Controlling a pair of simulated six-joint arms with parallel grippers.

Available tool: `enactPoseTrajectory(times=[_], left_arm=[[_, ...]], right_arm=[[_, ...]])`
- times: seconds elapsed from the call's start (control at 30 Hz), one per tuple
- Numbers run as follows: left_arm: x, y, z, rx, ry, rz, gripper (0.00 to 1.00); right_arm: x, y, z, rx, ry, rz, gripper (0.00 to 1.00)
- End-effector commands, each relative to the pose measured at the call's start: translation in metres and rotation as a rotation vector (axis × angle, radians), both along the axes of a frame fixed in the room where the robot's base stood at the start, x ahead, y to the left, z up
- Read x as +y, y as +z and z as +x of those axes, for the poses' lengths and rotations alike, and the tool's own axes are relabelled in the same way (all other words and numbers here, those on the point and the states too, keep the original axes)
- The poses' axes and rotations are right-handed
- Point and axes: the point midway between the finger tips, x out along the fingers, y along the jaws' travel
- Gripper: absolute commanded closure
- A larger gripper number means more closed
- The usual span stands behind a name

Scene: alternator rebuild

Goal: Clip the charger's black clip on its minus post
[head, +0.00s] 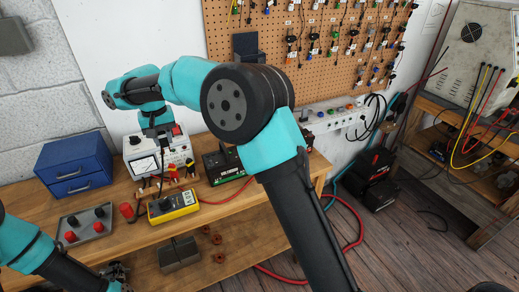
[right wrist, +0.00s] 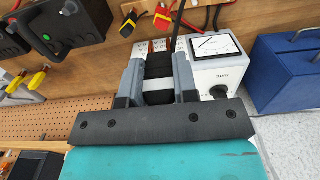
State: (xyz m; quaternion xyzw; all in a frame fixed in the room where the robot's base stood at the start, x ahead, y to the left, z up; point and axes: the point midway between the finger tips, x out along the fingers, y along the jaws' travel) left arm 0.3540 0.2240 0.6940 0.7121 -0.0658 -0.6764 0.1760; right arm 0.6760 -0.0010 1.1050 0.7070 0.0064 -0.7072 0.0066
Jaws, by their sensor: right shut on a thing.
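My right gripper (head: 158,145) is in front of the white meter box at the back of the bench. In the right wrist view its two grey fingers (right wrist: 158,85) are shut on a black piece with a white band, which I take for the black clip (right wrist: 158,66). The clip's jaws are not clearly visible. The black battery-like box (head: 222,165) stands to the gripper's right in the head view, apart from it. It shows at the upper left of the right wrist view (right wrist: 62,22). Which post is minus cannot be read. My left gripper (head: 117,276) is low at the left, its fingers unclear.
The white meter box (right wrist: 218,62) and blue drawer box (head: 75,165) stand close to the right gripper. A yellow meter (head: 173,206) and a grey tray (head: 85,225) with knobs lie in front. Red cable crosses the bench.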

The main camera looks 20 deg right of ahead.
Motion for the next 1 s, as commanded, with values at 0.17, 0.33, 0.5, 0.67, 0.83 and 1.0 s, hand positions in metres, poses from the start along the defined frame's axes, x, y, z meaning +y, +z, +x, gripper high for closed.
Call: enactPoseTrajectory(times=[0.17, 0.33, 0.5, 0.67, 0.83, 1.0], left_arm=[[0.0, 0.0, 0.0, 0.0, 0.0, 0.0, 0.64], [0.0, 0.0, 0.0, 0.0, 0.0, 0.0, 0.64], [0.0, 0.0, 0.0, 0.0, 0.0, 0.0, 0.64], [0.0, 0.0, 0.0, 0.0, 0.0, 0.0, 0.64], [0.0, 0.0, 0.0, 0.0, 0.0, 0.0, 0.64], [0.0, 0.0, 0.0, 0.0, 0.0, 0.0, 0.64]], right_arm=[[-0.036, 0.001, -0.003, 0.0, -0.003, 0.001, 0.84], [-0.069, 0.0, -0.006, 0.0, -0.004, 0.001, 0.84], [-0.101, 0.0, -0.009, -0.001, -0.003, 0.001, 0.84], [-0.132, 0.0, -0.012, 0.0, -0.003, 0.0, 0.84], [-0.165, 0.0, -0.015, 0.0, -0.004, 0.001, 0.84], [-0.197, 0.0, -0.019, 0.0, -0.005, 0.001, 0.84]])
